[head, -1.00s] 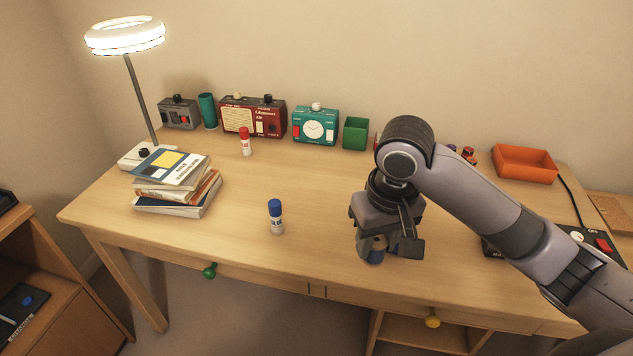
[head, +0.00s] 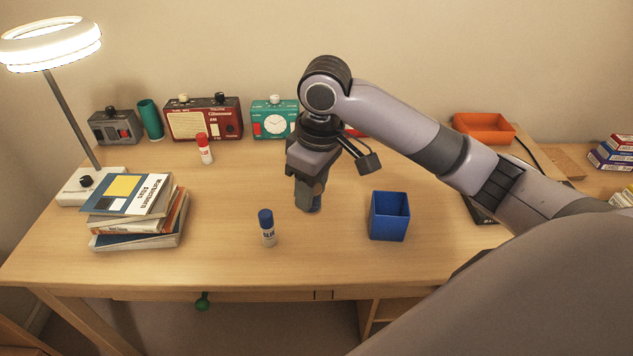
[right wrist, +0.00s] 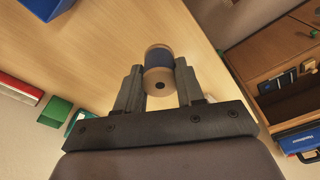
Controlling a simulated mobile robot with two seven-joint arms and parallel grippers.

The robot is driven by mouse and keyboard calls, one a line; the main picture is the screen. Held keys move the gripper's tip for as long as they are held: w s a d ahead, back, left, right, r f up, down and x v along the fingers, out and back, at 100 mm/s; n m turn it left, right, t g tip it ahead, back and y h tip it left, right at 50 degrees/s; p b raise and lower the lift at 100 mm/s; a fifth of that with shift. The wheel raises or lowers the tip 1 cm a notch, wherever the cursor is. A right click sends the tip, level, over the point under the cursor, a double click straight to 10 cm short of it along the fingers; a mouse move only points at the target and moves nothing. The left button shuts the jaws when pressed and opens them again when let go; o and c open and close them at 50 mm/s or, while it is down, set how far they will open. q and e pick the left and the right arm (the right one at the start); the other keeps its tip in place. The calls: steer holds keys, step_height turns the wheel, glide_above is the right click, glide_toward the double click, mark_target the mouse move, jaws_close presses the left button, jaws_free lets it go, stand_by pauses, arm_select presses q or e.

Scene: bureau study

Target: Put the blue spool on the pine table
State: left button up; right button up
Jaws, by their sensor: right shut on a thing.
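The blue spool (right wrist: 158,62), a blue band between pale wooden ends, is between the fingers of my right gripper (right wrist: 157,88) in the right wrist view. In the head view my right gripper (head: 309,196) points down over the middle of the light wooden table (head: 215,230), and only a little blue of the spool (head: 314,206) shows beneath it. I cannot tell whether the spool touches the tabletop. My left gripper is not in view.
A blue box (head: 389,218) stands right of the gripper, and a blue-capped glue stick (head: 267,229) stands to its left. Books (head: 138,215) and a lamp (head: 92,185) are at the left. Bare tabletop surrounds the gripper.

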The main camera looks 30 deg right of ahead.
steer(key=w+d+r+n, duration=0.3)
steer(key=d+r+n, duration=0.1)
steer(key=d+n, duration=0.15)
steer(key=b, duration=0.2)
glide_above(320, 241)
steer(key=shift+n+y, duration=0.3)
steer(key=shift+n, duration=0.15)
steer(key=f, duration=2)
steer(key=shift+s+d+f, duration=0.15)
steer(key=shift+d, duration=0.15)
steer(key=shift+f, duration=0.15)
steer(key=o, duration=1)
steer(key=r, duration=0.8)
steer(key=d+r+p, duration=0.1)
steer(key=r, duration=0.3)
steer(key=shift+s+d+r, duration=0.1)
steer(key=shift+s+r, duration=0.05)
steer(key=shift+s, duration=0.25)
